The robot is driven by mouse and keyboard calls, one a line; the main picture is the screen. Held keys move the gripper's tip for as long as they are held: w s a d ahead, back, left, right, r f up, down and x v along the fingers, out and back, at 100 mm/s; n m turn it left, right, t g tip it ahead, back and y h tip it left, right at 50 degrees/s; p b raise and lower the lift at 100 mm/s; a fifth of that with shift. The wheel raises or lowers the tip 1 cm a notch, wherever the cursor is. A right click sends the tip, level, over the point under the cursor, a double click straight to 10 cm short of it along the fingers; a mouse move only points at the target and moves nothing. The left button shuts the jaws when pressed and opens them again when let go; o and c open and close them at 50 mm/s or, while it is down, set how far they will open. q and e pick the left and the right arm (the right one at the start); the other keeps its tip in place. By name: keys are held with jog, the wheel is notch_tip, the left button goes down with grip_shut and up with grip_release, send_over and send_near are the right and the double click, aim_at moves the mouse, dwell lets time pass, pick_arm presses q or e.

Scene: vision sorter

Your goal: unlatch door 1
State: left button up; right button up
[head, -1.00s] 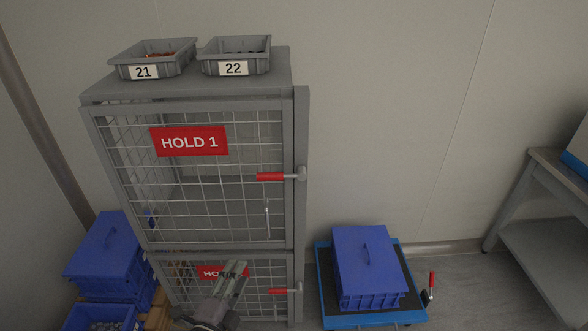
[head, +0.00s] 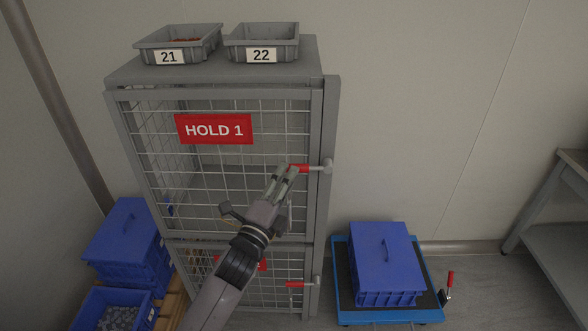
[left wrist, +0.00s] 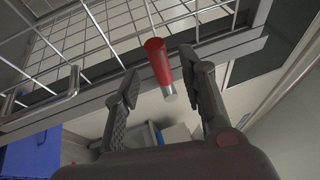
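Door 1 is the upper wire-mesh door (head: 150,150) with a red "HOLD 1" sign (head: 214,129); it looks closed in its frame. Its latch has a red handle (head: 301,168) pointing left from a metal pivot (head: 327,165) on the right post. My left gripper (head: 286,171) is in front of the door at the handle's free end. In the left wrist view, the left gripper (left wrist: 161,82) is open, with the red handle (left wrist: 157,60) between its two fingers and gaps visible on both sides. My right gripper is not in view.
A lower mesh door with its own red latch handle (head: 294,284) is beneath. Grey bins 21 (head: 178,44) and 22 (head: 262,42) stand on top of the cage. Blue crates (head: 124,239) stand left; another blue crate (head: 386,262) sits on a blue platform at right.

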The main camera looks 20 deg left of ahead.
aim_at(307, 166)
pick_arm(q)
jog(key=shift+b+x, duration=0.35)
jog(key=shift+x, duration=2)
grip_shut()
